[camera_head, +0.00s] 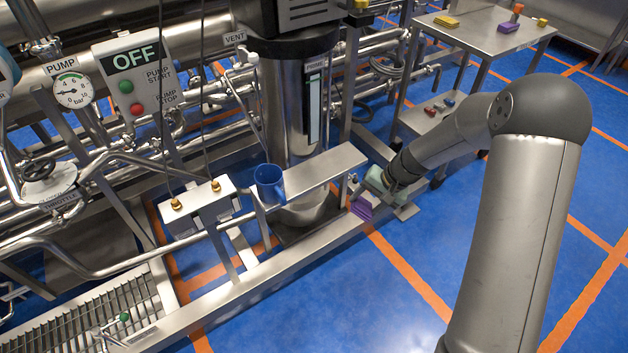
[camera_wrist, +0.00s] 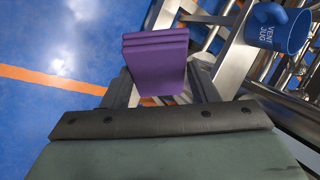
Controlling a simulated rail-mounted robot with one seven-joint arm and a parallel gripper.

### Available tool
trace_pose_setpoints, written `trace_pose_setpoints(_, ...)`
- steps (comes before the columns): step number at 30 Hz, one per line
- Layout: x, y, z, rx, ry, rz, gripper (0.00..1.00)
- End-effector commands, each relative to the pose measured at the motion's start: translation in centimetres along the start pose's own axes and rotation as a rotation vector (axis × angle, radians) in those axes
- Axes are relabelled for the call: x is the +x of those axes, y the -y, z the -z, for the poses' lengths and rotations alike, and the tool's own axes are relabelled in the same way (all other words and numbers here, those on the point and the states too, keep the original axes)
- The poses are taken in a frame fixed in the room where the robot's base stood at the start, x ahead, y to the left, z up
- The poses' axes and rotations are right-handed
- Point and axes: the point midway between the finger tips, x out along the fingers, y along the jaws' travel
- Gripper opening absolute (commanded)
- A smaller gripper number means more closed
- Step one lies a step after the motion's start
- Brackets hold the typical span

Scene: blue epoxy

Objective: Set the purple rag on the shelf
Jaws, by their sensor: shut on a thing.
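The purple rag (camera_head: 362,208) is a folded, flat-sided block. My gripper (camera_head: 358,197) is shut on it, just right of the narrow steel shelf. In the wrist view the rag (camera_wrist: 156,65) sits between the two fingers and sticks out past their tips. The steel shelf (camera_head: 325,168) is a flat plate in front of the tall steel cylinder, with a blue jug (camera_head: 268,183) at its left end. The jug, lettered "VENT JUG", also shows in the wrist view (camera_wrist: 278,28). The right part of the shelf top is bare.
A steel cart (camera_head: 480,38) at the upper right holds a yellow block (camera_head: 446,21), another purple block (camera_head: 508,27) and small items. Its lower shelf (camera_head: 428,118) carries small red and blue parts. Pipes and a pump panel (camera_head: 145,75) fill the left. The blue floor is open at front right.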

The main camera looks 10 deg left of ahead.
Motion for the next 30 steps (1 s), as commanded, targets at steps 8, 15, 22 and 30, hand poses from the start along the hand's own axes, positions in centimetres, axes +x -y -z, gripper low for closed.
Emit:
trace_pose_setpoints(8,1.4,11.0,5.2,-0.532,-0.285,-0.311,0.35)
trace_pose_setpoints(15,0.1,16.3,6.2,-0.664,-0.345,-0.354,0.35)
trace_pose_setpoints(22,1.2,16.0,10.4,-0.669,-0.346,-0.356,0.35)
trace_pose_setpoints(30,4.1,14.6,16.8,-0.67,-0.343,-0.356,0.35)
